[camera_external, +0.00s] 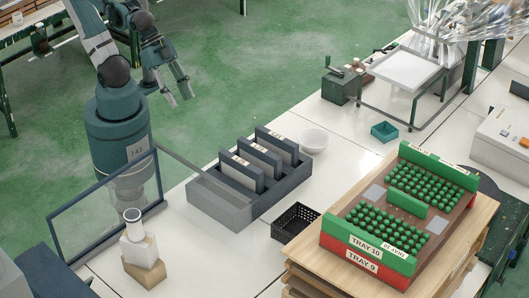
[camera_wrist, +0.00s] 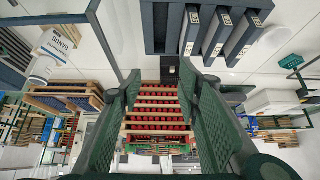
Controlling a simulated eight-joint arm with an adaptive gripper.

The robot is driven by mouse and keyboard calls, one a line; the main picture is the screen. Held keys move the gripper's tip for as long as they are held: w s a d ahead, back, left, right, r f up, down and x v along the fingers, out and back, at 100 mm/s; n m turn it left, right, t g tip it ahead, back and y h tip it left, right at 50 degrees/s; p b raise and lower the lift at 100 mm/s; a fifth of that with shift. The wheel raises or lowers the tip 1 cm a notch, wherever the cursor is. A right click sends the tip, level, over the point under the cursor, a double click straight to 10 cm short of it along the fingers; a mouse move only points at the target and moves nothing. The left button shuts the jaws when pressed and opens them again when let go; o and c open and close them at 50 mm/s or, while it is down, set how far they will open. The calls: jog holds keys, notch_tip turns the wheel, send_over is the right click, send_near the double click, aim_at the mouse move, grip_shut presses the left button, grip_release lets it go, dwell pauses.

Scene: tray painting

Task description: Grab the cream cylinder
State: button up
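The likely cream cylinder is a small pale, off-white cylinder (camera_external: 133,226) with a dark opening at its top. It stands on a white block (camera_external: 138,250), which rests on a tan box (camera_external: 145,273) at the lower left of the external view. A pale cylindrical piece also shows at the left of the wrist view (camera_wrist: 44,67), beside a white labelled body. My gripper (camera_external: 179,97) is raised in the air above and behind the cylinder, well apart from it. Its two fingers are spread with nothing between them, as the wrist view also shows (camera_wrist: 160,76).
A clear panel with a dark frame (camera_external: 62,217) stands near the cylinder. A grey bin with dark dividers (camera_external: 220,209), a black basket (camera_external: 294,222), a white bowl (camera_external: 314,140) and a tray of green pegs (camera_external: 345,257) lie to the right.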

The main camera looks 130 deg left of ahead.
dwell(0.3)
jog(key=w+a+f+n+g+b, duration=0.1)
jog(key=w+a+f+n, duration=0.1)
jog(key=a+f+n, duration=0.35)
jog(key=w+a+f+n+g+y+b, duration=0.1)
jog(key=w+a+f+n+g+b, duration=0.15)
jog(key=a, duration=0.55)
jog(key=w+a+f+n+g, duration=0.1)
jog(key=w+a+f+n, duration=0.25)
jog(key=a, duration=0.35)
jog(key=s+a+f+n+b, duration=0.1)
jog(key=a+f+n, duration=0.3)
jog(key=a+f, duration=0.2)
jog(key=s+a+f+n+g+b, duration=0.1)
jog(key=s+a+f+n, duration=0.1)
jog(key=a+f+n, duration=0.2)
jog(key=s+a+f+n+g+b, duration=0.1)
jog(key=a+f+n, duration=0.3)
jog(key=a+f, duration=0.4)
jog(key=shift+s+a+g+h+b, duration=0.2)
jog(key=shift+s+a, duration=0.1)
jog(key=shift+a, duration=0.4)
jog(key=shift+s+a+g+h+b, duration=0.1)
jog(key=shift+s+a+h, duration=0.15)
jog(key=shift+a, duration=0.45)
jog(key=shift+s+a+f, duration=0.35)
jog(key=shift+a+f, duration=0.05)
